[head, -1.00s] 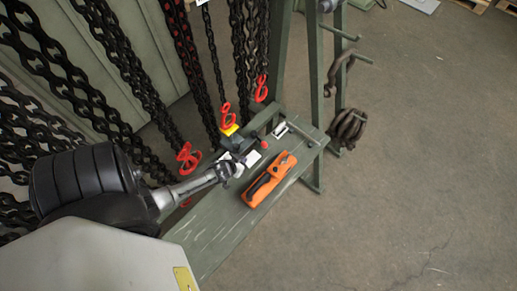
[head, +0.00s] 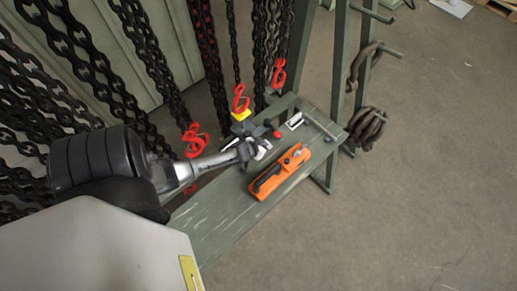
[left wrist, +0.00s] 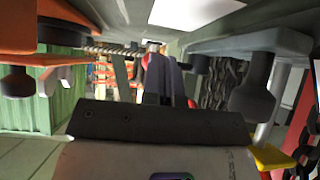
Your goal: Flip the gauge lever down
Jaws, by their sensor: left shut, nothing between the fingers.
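The lever's small red knob (head: 276,133) shows in the head view beside a dark fixture at the back edge of the green bench (head: 205,225). My left gripper (head: 262,147) is shut and empty, just left of and nearer than the knob. In the left wrist view, the closed fingers (left wrist: 168,78) stand in the middle, and a red rounded part (left wrist: 145,62) shows beside them, partly hidden. I cannot tell whether the fingers touch it. The gauge body is mostly hidden by the gripper. My right gripper is not in view.
An orange tool (head: 268,184) lies on the bench right of the gripper. Red hooks (head: 240,99) on dark chains (head: 205,55) hang behind and left. A frame post (head: 343,60) and coiled chain (head: 367,125) stand right. Open floor (head: 440,190) lies farther right.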

